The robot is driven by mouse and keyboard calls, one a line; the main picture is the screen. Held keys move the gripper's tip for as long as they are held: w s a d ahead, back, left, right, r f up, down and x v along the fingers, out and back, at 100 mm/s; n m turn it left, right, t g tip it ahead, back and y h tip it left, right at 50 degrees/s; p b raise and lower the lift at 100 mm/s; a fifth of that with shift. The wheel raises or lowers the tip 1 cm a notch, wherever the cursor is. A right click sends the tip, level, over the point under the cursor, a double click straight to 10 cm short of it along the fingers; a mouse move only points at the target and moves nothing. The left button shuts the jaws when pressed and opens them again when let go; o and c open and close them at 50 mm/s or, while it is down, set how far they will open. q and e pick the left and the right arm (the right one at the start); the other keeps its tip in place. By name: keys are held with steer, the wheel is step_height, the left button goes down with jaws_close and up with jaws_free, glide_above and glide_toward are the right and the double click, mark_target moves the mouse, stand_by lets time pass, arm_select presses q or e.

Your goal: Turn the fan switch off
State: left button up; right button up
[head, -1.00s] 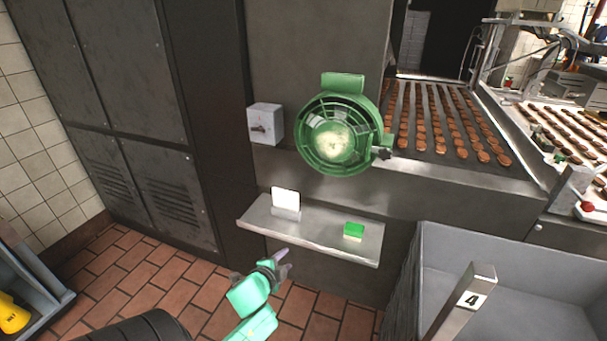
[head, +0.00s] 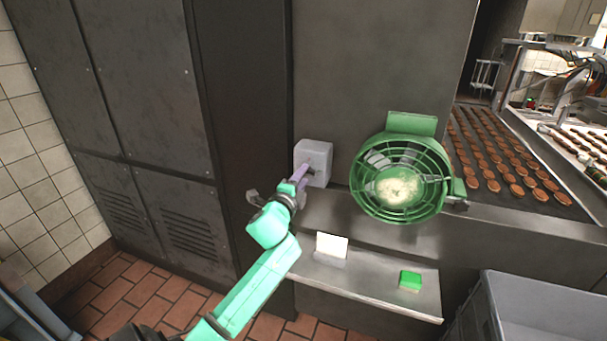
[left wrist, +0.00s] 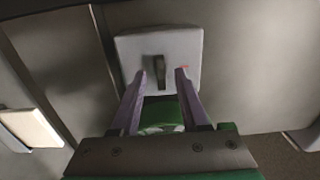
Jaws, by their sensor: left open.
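The fan switch is a grey-white box (head: 314,154) on the metal wall, left of the green fan (head: 400,178). In the left wrist view the switch box (left wrist: 165,48) faces me, with a dark toggle lever (left wrist: 160,71) in its middle. My left gripper (head: 301,172) is right in front of the box and covers the lever in the head view. In the left wrist view its two purple fingers (left wrist: 161,82) are apart, one on each side of the lever, with nothing held. I cannot tell whether a finger touches the lever or box. My right gripper is not in view.
A metal shelf (head: 385,293) below holds a white card (head: 332,246) and a green-topped block (head: 411,280). A grey bin (head: 520,310) stands at lower right. A conveyor with rows of brown biscuits (head: 506,165) runs behind the fan. Dark cabinets (head: 130,90) stand at left.

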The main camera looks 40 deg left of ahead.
arm_select(q)
steer(key=shift+w, duration=0.35)
steer(key=shift+c, duration=0.9)
jaws_close()
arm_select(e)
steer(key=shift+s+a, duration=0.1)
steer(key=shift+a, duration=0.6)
